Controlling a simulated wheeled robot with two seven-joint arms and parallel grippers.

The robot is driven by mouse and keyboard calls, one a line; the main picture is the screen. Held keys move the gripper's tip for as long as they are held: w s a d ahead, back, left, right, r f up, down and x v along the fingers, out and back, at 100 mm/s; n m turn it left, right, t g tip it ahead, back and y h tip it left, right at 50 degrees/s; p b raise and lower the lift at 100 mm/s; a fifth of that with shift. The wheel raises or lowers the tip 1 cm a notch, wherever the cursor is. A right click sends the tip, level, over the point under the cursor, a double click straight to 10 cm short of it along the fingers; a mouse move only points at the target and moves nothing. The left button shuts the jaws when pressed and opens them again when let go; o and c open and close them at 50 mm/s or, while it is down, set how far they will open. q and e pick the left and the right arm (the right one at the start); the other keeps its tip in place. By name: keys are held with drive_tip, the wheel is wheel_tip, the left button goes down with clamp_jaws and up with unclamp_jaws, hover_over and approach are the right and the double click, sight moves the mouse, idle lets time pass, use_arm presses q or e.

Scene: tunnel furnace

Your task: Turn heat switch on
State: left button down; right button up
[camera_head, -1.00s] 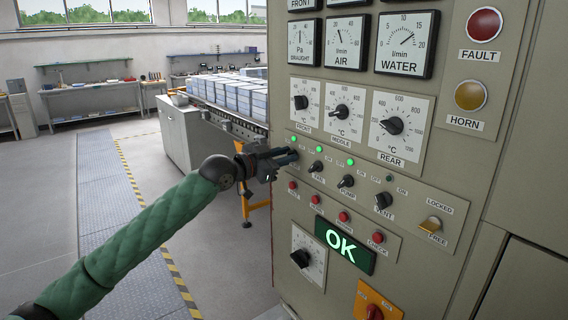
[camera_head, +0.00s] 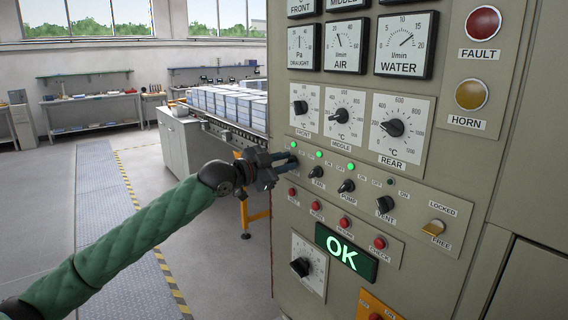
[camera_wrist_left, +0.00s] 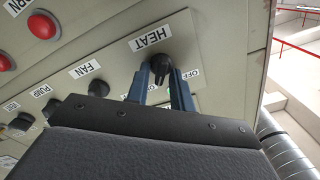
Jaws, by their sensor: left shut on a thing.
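The heat switch (camera_wrist_left: 162,64), a black knob by an upside-down HEAT label (camera_wrist_left: 160,38), shows in the left wrist view. My left gripper (camera_wrist_left: 161,78) has its two blue fingers shut on this knob, one on each side. In the head view my left gripper (camera_head: 290,160) is at the left end of the switch row and hides the heat switch. A green lamp (camera_head: 293,144) is lit just above the fingers. An OFF label (camera_wrist_left: 190,73) is right of the knob in the wrist view; the knob's exact angle is hard to tell. My right gripper is not in view.
The fan switch (camera_head: 317,171), pump switch (camera_head: 346,186) and vent switch (camera_head: 385,205) are close by on the panel. Red buttons (camera_head: 344,222) and a lit OK display (camera_head: 346,253) are below. A conveyor (camera_head: 237,130) with pale blocks stands behind my arm.

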use_arm(q)
drive_tip(key=c, duration=1.5)
unclamp_jaws()
drive_tip(key=shift+a, duration=0.1)
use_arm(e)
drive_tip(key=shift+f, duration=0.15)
